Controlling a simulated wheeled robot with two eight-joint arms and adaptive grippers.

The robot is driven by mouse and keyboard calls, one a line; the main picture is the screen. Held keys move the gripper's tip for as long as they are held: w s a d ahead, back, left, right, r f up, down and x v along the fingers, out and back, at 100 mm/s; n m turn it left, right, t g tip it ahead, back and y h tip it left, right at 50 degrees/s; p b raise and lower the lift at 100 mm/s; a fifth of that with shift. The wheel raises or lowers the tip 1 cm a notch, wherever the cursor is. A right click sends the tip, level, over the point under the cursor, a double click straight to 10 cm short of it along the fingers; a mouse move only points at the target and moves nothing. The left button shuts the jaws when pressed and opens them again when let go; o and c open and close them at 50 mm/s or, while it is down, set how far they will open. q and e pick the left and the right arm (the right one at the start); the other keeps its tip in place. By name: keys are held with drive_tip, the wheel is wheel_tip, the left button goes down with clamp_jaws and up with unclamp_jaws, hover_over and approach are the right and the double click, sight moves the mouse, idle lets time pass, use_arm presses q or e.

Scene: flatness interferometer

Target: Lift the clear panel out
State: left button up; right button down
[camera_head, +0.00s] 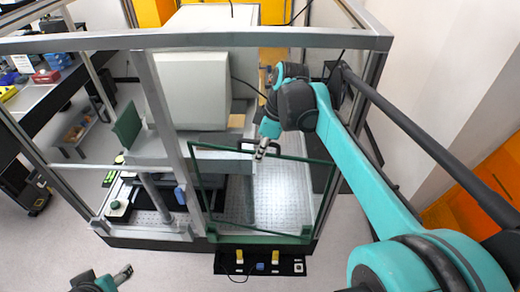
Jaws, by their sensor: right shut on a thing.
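The clear panel (322,193) has dark green edges and stands tilted in the front right opening of the metal-framed enclosure. Its lower edge is near the enclosure's front base rail. The fingers hide part of the grip. My left gripper (124,273) is low at the bottom left, away from the panel and over the floor. Its fingers are too small to tell open from shut.
The metal frame (165,118) has a top bar and posts around the panel. Behind it are a large pale box (196,88) and a perforated plate (275,190). A small black control strip (240,265) lies in front. A workbench (55,95) stands far left.

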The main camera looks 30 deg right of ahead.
drive_tip(key=s+a+r, duration=0.2)
drive_tip(key=s+a, duration=0.3)
drive_tip(key=s, duration=0.4)
drive_tip(key=shift+s+a, duration=0.15)
drive_tip(key=shift+a, duration=0.2)
idle(0.9)
idle(0.4)
